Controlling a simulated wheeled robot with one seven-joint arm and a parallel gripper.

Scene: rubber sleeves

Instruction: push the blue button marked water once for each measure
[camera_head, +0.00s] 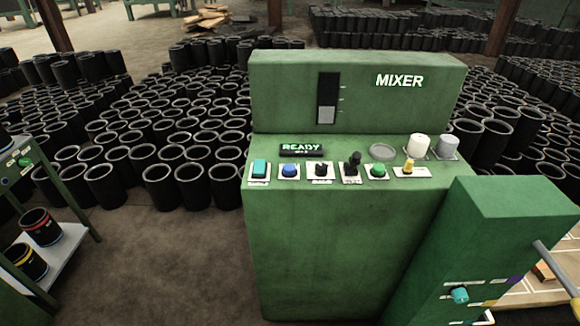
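A green mixer (356,92) stands in the middle of the head view, with a sloping control panel on its front. The small label under the blue button is too small to read. A display (301,149) above it reads READY, with a smaller line I cannot make out. A dark upright gauge (328,98) shows a pale part near its bottom. My gripper is not in view.
Right of the knob are a black lever (352,165), a green button (378,170) and a yellow control (408,168). A white cylinder (418,146) and a grey one (447,147) stand behind. A lower green unit (505,225) blocks the right front. Black sleeves surround the mixer.

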